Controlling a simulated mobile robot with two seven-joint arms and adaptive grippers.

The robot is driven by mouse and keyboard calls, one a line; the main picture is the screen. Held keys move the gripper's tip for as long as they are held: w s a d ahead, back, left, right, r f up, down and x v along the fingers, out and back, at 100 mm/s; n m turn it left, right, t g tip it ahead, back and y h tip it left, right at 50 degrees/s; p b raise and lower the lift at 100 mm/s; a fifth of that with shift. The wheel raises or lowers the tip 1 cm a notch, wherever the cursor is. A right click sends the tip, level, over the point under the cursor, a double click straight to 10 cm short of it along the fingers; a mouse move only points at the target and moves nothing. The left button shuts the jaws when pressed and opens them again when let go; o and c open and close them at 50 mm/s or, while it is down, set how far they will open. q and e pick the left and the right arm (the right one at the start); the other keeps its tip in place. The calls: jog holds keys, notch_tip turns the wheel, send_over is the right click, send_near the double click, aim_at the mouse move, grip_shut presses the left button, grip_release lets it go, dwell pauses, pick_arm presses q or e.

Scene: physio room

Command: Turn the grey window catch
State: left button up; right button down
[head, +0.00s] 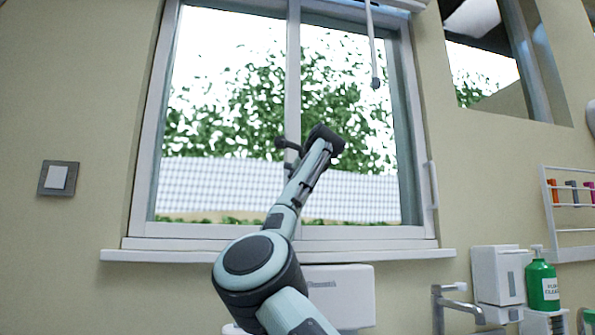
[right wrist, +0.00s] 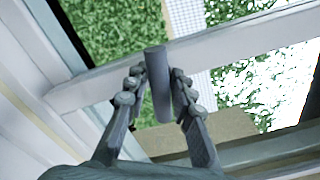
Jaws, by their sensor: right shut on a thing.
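The grey window catch (right wrist: 158,82) is a smooth rounded bar, seen close up in the right wrist view. My right gripper (right wrist: 158,88) is shut on it, with one ridged finger against each side and the bar's end showing past the fingertips. In the head view my right arm reaches up to the upright middle bar of the window, where the dark gripper (head: 310,143) hides most of the catch. A small dark rounded part shows just left of it; I cannot tell whether it is catch or finger. My left gripper is out of view.
The sliding window (head: 293,60) has a white frame and a sill (head: 160,256) below. A cord (head: 373,45) hangs to the right of the gripper. A light switch (head: 58,178) is at left. A dispenser (head: 498,276), green bottle (head: 542,285) and tap (head: 450,289) are at lower right.

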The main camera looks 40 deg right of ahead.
jog(key=c, duration=1.3)
grip_release()
jog(key=shift+o, duration=0.2)
jog(key=shift+s, duration=0.1)
jog(key=v, duration=1.1)
jog(key=shift+s+a, duration=0.2)
jog(key=shift+s, duration=0.15)
